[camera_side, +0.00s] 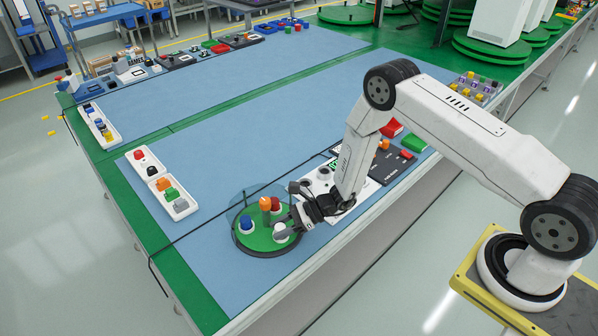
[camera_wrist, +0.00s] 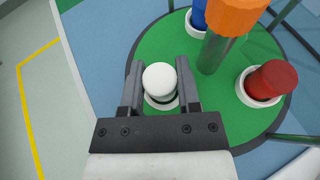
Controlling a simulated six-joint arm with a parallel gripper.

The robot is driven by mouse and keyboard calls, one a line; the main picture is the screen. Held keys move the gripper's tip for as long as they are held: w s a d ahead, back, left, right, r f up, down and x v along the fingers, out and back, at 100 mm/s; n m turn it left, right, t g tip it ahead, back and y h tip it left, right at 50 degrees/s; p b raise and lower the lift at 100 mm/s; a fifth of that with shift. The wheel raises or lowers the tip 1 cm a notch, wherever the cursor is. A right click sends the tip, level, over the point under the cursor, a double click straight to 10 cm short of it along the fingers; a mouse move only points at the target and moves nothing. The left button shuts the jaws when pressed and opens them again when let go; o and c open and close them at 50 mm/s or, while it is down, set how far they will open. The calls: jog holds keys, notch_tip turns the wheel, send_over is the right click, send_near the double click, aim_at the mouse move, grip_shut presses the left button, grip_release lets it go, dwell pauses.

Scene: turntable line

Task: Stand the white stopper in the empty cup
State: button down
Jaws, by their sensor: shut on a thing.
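The white stopper (camera_wrist: 160,78) is between the two fingers of my gripper (camera_wrist: 160,88), which is shut on it. Below it the white rim of a cup (camera_wrist: 163,104) shows, with the stopper's lower end at or inside the cup's mouth; I cannot tell whether it rests on the bottom. The cup stands on a round green turntable (camera_side: 262,240). In the side view my gripper (camera_side: 284,222) is low over the turntable's right edge and partly hides the stopper and cup.
A red stopper (camera_wrist: 272,80) and a blue stopper (camera_wrist: 198,14) stand in other cups on the turntable. An orange-topped post (camera_wrist: 238,14) rises at its middle, close to my gripper. A white tray (camera_side: 175,199) with coloured parts lies left; open blue mat (camera_side: 235,140) lies behind.

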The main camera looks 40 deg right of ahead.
jog(key=shift+f, duration=0.15)
jog(key=shift+c, duration=1.6)
grip_release()
jog(key=shift+d+r, duration=0.15)
jog(key=shift+r, duration=0.05)
jog(key=v, duration=1.1)
jog(key=shift+s+d+r, duration=0.2)
jog(key=shift+d+r, duration=0.05)
jog(key=shift+d, duration=0.05)
jog(key=shift+a, duration=0.1)
